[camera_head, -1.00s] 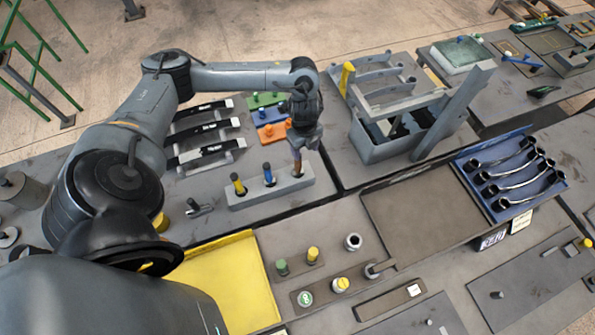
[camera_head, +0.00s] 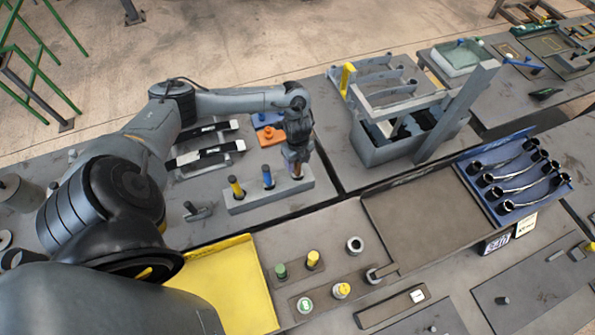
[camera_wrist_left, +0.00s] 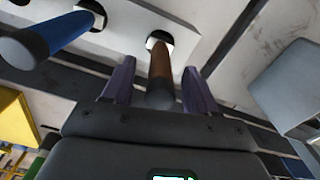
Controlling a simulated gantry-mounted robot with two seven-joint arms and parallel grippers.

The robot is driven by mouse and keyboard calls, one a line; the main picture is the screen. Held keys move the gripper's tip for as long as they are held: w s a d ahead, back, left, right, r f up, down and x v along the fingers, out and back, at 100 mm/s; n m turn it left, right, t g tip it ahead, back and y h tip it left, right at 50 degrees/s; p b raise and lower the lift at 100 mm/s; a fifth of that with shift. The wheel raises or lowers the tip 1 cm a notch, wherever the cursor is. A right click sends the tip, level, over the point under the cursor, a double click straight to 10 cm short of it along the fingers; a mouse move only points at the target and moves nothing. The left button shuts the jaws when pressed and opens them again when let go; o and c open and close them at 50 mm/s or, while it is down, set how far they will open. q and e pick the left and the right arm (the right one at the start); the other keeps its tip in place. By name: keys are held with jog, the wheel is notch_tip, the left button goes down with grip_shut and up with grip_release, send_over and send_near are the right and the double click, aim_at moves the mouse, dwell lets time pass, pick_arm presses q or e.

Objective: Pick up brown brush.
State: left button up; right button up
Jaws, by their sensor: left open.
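The brown brush (camera_wrist_left: 160,72) stands in a hole of the light grey holder block (camera_head: 265,197), seen in the left wrist view between the two purple fingers of my left gripper (camera_wrist_left: 160,88). The fingers are open, one on each side of the brush, with visible gaps. In the head view my left gripper (camera_head: 296,170) points down over the right end of the holder and mostly hides the brush. A blue brush (camera_head: 268,177) and a yellow brush (camera_head: 237,187) stand in the same holder to the left. My right gripper is not in view.
A grey bin with a rack (camera_head: 390,145) stands to the right of the holder. Orange (camera_head: 270,136) and blue pieces lie behind it. A yellow tray (camera_head: 225,285) is in front left, and an empty brown tray (camera_head: 425,220) is to the right. A blue wrench rack (camera_head: 515,180) is farther right.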

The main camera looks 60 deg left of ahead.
pick_arm(q)
jog(key=shift+f, duration=0.5)
grip_shut()
